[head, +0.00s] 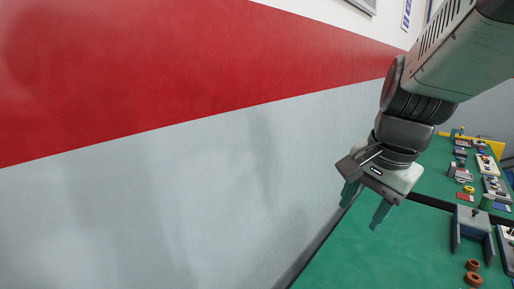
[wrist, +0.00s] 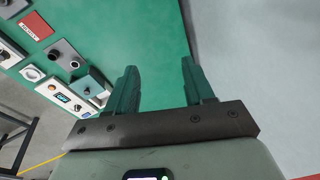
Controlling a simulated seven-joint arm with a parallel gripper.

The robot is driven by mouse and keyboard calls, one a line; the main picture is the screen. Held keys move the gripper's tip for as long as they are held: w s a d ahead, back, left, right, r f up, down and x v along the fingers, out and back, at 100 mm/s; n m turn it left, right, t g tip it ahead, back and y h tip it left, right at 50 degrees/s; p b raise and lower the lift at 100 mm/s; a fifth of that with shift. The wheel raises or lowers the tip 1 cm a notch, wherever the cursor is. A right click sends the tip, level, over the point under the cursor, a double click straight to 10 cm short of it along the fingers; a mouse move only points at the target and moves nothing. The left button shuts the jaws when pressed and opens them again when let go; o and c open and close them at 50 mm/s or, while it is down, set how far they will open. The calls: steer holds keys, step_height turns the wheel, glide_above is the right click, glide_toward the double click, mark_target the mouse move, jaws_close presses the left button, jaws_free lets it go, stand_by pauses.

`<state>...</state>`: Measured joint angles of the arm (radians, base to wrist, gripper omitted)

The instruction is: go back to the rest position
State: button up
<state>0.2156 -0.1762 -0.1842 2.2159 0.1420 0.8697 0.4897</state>
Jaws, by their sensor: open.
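My gripper (head: 362,207) hangs in the air above the near left part of the green table (head: 385,250) in the head view, close to the wall. Its two green fingers are apart and nothing is between them. In the wrist view the open fingers (wrist: 160,85) point over bare green table top (wrist: 120,30), with the table's edge and the pale floor or wall to the right.
A grey fixture with upright plates (head: 472,228) and orange-brown rings (head: 473,272) stand on the table at the right. Several small parts lie farther back. The red and grey wall (head: 200,180) runs along the left. The table below my gripper is clear.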

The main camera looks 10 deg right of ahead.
steer(key=s+a+r+n+t, duration=0.2)
steer(key=s+a+r+n, duration=0.1)
steer(key=s+a+n, duration=0.7)
steer(key=shift+s+a+r+n, duration=0.4)
steer(key=shift+a+n, duration=0.2)
steer(key=shift+n, duration=0.3)
steer(key=shift+o, duration=0.4)
